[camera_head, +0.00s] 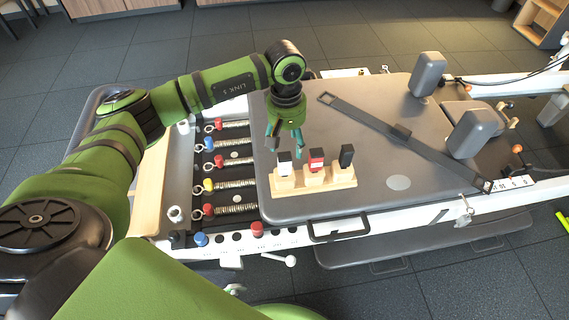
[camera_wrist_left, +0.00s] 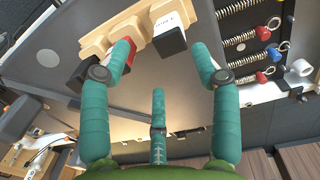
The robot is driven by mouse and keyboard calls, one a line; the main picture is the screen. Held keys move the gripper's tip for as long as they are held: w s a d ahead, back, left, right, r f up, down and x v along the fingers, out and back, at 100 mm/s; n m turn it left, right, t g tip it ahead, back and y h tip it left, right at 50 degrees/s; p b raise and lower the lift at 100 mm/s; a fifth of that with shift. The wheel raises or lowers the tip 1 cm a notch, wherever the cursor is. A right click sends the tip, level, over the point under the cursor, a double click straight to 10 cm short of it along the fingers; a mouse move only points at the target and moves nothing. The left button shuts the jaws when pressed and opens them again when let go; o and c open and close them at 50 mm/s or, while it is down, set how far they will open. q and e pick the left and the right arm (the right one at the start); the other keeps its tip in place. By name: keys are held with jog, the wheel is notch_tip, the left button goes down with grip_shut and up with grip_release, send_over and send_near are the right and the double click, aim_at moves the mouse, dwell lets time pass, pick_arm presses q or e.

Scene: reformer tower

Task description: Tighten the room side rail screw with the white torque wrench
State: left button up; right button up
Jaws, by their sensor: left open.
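A wooden holder (camera_head: 342,181) stands on the grey carriage and holds three upright tools with white, red and black heads. The white torque wrench (camera_head: 284,163) is at its left end. It also shows in the left wrist view as a dark block with a white face (camera_wrist_left: 168,33). My left gripper (camera_head: 284,147) is open and empty, pointing down just behind the white wrench. In the left wrist view its spread teal fingers (camera_wrist_left: 160,65) lie on either side of the white wrench, with no clear contact. I cannot make out the room side rail screw. My right gripper is not in view.
The red-headed tool (camera_head: 317,159) and black-headed tool (camera_head: 347,156) stand close beside the white one. Springs (camera_head: 236,184) lie left of the carriage. A strap (camera_head: 398,138) crosses the carriage, with shoulder pads (camera_head: 428,75) to the right. The near white rail (camera_head: 300,236) carries a handle.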

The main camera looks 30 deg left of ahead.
aim_at(284, 156)
pick_arm(q)
jog(key=shift+a+f+y, duration=0.1)
jog(key=shift+a+y, duration=0.2)
jog(key=shift+a, duration=0.25)
jog(key=shift+a+f, duration=0.1)
jog(key=shift+f, duration=0.3)
jog(key=f, duration=0.5)
jog(key=shift+s+d, duration=0.2)
jog(key=shift+w+f, duration=0.1)
jog(key=shift+f, duration=0.3)
grip_shut()
